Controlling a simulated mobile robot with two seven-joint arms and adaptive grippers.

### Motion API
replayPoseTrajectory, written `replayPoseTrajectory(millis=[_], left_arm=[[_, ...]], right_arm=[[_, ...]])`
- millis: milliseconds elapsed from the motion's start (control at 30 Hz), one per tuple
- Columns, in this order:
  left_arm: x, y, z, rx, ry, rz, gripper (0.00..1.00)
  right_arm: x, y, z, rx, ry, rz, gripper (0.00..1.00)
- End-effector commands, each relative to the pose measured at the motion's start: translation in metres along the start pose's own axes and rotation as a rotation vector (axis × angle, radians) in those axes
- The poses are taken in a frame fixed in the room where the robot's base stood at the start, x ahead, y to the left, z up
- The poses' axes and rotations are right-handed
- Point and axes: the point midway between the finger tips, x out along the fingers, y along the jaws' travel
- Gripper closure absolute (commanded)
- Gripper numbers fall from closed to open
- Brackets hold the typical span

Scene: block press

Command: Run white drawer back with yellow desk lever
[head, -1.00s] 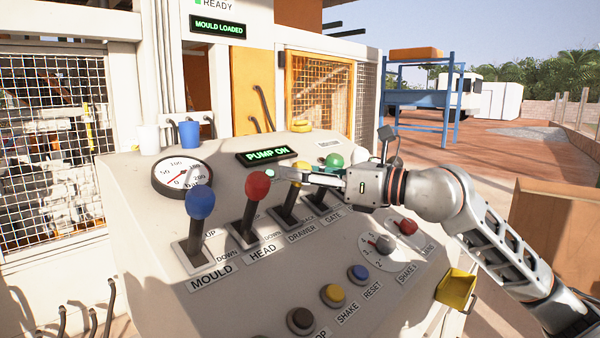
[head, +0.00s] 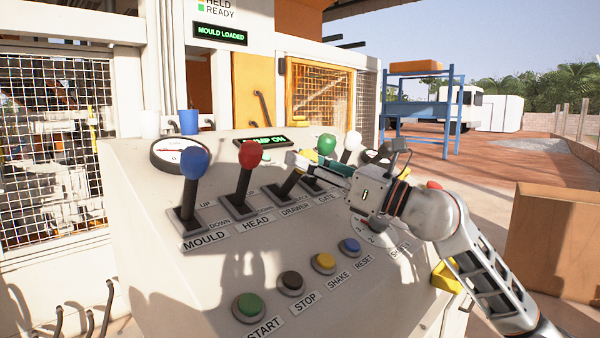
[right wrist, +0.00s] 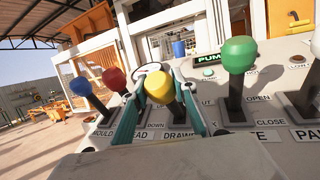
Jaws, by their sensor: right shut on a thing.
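The yellow-knobbed DRAWER lever (head: 309,155) stands on the sloped desk, between the red HEAD lever and the green GATE lever. My right gripper (head: 318,164) is at its knob, coming from the right, and is shut on it. In the right wrist view the yellow knob (right wrist: 160,82) sits between my two teal fingers (right wrist: 158,92). The lever leans more to the right than the red one in the head view. I cannot make out the white drawer in either view. My left gripper is not in view.
The blue lever (head: 194,162), red lever (head: 249,154), green lever (head: 326,144) and white lever (head: 352,140) stand close by. Several push buttons, including a blue one (head: 349,246), lie below. A display (head: 219,34) reads MOULD LOADED; a green READY light shows above it.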

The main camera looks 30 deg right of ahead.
Motion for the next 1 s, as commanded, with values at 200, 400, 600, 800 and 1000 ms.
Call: replayPoseTrajectory(millis=[200, 400, 600, 800, 1000], left_arm=[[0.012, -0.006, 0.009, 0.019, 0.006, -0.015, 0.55], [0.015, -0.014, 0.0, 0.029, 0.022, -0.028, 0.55], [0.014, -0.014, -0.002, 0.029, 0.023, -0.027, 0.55], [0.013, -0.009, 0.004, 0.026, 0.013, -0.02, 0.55], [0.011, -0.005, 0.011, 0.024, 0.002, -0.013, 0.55]], right_arm=[[-0.011, 0.001, -0.01, -0.022, -0.086, 0.006, 1.0], [-0.014, 0.002, -0.006, -0.031, -0.109, 0.007, 1.0], [-0.014, 0.002, -0.006, -0.03, -0.107, 0.007, 1.0], [-0.014, 0.002, -0.007, -0.029, -0.105, 0.007, 0.55], [-0.014, 0.002, -0.007, -0.029, -0.105, 0.007, 0.55]])
